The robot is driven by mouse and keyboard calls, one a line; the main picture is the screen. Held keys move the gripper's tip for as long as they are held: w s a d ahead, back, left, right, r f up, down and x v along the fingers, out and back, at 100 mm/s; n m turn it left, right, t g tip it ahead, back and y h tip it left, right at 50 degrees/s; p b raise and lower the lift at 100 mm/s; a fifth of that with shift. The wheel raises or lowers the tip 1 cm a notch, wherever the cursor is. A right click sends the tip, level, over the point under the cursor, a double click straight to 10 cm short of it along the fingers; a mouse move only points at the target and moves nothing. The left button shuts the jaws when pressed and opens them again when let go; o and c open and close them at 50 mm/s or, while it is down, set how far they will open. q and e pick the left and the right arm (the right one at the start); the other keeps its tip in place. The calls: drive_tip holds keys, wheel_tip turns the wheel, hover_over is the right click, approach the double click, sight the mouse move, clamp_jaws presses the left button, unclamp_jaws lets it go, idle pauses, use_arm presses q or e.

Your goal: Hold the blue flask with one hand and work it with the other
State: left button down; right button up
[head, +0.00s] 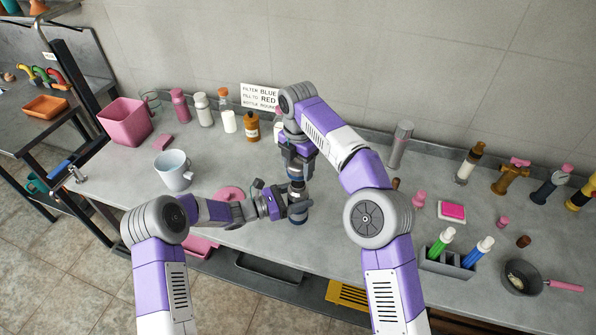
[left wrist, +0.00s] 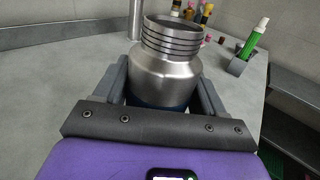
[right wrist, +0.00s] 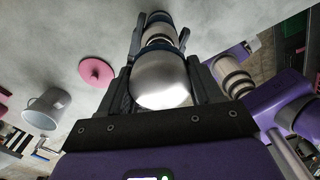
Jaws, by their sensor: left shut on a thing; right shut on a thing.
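The blue flask (head: 298,216) stands upright near the table's front edge, steel on top with a blue lower body. My left gripper (head: 285,206) is shut around its body from the left. In the left wrist view the flask (left wrist: 165,72) shows a bare threaded neck, its mouth uncovered. My right gripper (head: 297,176) points down from above, shut on a rounded steel cap (right wrist: 160,80) with a blue rim. The cap is over the neck; the left wrist view shows no cap on the threads. The exact gap is hard to tell.
A white mug (head: 173,170) and a pink disc (head: 230,193) are to the left. A pink tub (head: 126,121) and several bottles stand behind. A grey marker holder (head: 447,262), a pan (head: 522,278) and several tools are to the right.

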use_arm(q)
unclamp_jaws()
